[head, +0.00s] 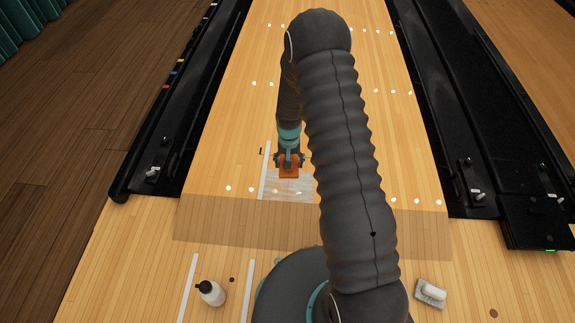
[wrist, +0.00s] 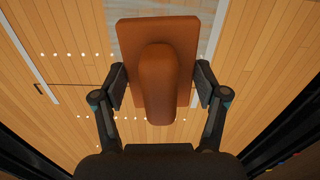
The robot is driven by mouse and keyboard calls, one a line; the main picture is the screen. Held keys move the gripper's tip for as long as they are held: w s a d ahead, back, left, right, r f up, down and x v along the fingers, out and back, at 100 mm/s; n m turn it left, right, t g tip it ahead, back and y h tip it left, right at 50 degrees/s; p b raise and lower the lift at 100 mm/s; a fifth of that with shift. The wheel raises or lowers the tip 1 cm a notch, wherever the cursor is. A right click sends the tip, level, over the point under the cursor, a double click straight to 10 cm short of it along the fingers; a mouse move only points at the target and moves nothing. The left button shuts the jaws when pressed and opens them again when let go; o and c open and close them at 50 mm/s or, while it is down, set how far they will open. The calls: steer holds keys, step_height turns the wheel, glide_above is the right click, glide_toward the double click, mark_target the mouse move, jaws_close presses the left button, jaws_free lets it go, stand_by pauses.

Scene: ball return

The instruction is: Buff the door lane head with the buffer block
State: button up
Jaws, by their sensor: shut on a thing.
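The buffer block (head: 289,172) is orange-brown with a raised rounded grip. The block is over the door lane head (head: 230,197), on or just above a pale, hazy patch (head: 270,190). I cannot tell whether its underside touches the wood. The patch also shows past the block's far edge in the wrist view (wrist: 170,8). My arm hides part of the lane to the right.
A white bottle with a black cap (head: 211,293) stands at the front left. A white block on a grey pad (head: 431,293) lies at the front right. Black gutters (head: 160,150) flank the lane. A pale strip (head: 265,170) lies along the patch's left side.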

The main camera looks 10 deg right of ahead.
mark_target(268, 190)
steer(key=shift+m, duration=0.5)
steer(key=shift+w+f+b, duration=0.15)
steer(key=shift+f+b, duration=0.6)
steer(key=shift+f, duration=1.35)
steer(key=shift+w+f+b, duration=0.2)
steer(key=shift+f+b, duration=0.55)
steer(key=shift+f, duration=1.35)
steer(key=shift+w+f+b, duration=0.15)
steer(key=shift+f+b, duration=0.6)
steer(key=shift+f, duration=1.35)
steer(key=shift+s+a+b, duration=0.15)
steer(key=shift+a+b, duration=0.15)
steer(key=shift+a, duration=1.8)
steer(key=shift+s+a+b, duration=0.1)
steer(key=shift+a+b, duration=0.15)
steer(key=shift+a, duration=1.8)
steer(key=shift+f+b, duration=0.5)
steer(key=shift+f, duration=0.05)
